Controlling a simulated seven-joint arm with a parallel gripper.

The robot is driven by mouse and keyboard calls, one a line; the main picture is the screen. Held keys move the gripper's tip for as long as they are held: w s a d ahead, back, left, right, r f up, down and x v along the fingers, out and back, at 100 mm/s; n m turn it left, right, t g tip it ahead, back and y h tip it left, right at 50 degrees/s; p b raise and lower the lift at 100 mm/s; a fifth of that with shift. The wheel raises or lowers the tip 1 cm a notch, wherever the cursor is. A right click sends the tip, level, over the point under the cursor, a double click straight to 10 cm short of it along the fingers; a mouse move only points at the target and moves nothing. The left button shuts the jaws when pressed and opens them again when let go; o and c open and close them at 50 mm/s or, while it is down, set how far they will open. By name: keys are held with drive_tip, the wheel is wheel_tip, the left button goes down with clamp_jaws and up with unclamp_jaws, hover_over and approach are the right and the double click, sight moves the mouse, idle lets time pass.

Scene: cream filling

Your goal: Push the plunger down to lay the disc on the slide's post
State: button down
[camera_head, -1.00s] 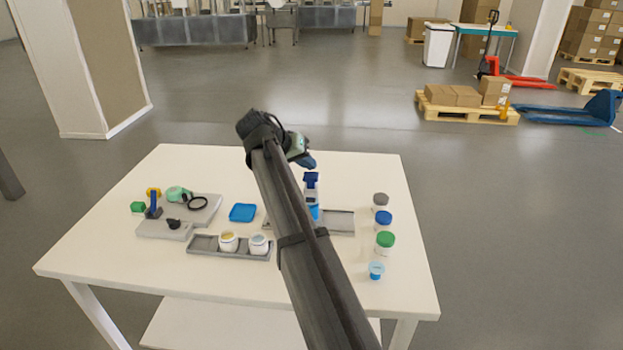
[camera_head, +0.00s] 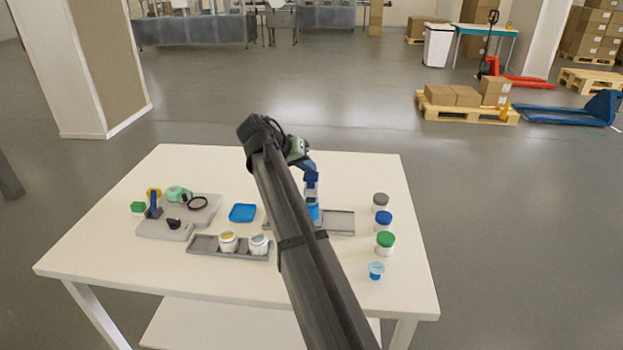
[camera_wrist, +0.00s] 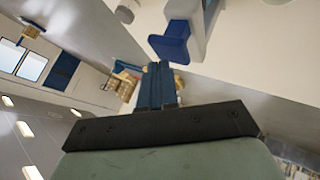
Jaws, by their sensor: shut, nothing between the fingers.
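The blue plunger (camera_head: 311,178) stands on top of a pale upright dispenser (camera_head: 312,197), just right of my forearm. The plunger also shows in the wrist view as a blue block (camera_wrist: 170,42), beside the pale body (camera_wrist: 203,18). My gripper (camera_head: 309,168) is just above the plunger in the head view. In the wrist view its blue fingers (camera_wrist: 157,66) are together and empty, with their tips close to the plunger; I cannot tell whether they touch. The grey slide (camera_head: 340,223) is partly behind my arm. I cannot make out the disc or the post.
Jars with grey (camera_head: 380,198), blue (camera_head: 384,217) and green (camera_head: 385,239) lids stand at right, with a small blue cup (camera_head: 376,270). At left are a blue tray (camera_head: 243,213), a rack (camera_head: 205,245) with two jars and a grey fixture (camera_head: 160,229). The table's front is mostly clear.

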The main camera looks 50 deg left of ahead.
drive_tip(key=shift+f, duration=0.7)
idle(0.8)
drive_tip(key=shift+r, duration=1.35)
wheel_tip(320, 180, up, 6)
idle(0.5)
idle(0.7)
